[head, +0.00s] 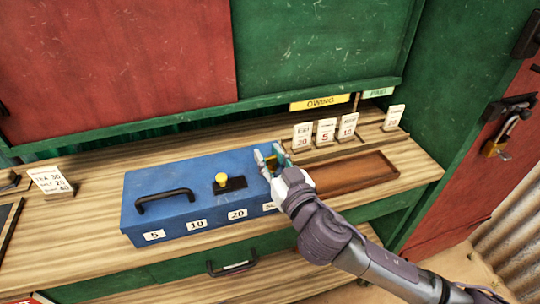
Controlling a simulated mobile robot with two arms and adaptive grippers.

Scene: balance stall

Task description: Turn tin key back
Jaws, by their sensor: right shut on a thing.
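The blue tin (180,180) is closed on the wooden counter, with a black handle and a yellow knob (222,180) on a dark plate on its lid. Labels 5, 10, 20 and a partly hidden one run along its front. My right gripper (270,160) is at the tin's right end, its fingers closed around a small brass-coloured piece, which looks like the tin key (271,163). The fingers hide much of the key, so its turn angle is unclear. My left gripper is not in view.
An empty brown wooden tray (355,172) lies right of the tin, close to my right wrist. Several white price cards stand behind it under the OWING sign (319,102) and PAID sign (378,92). Another card (52,181) stands at left. A brass padlock (497,147) hangs at right.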

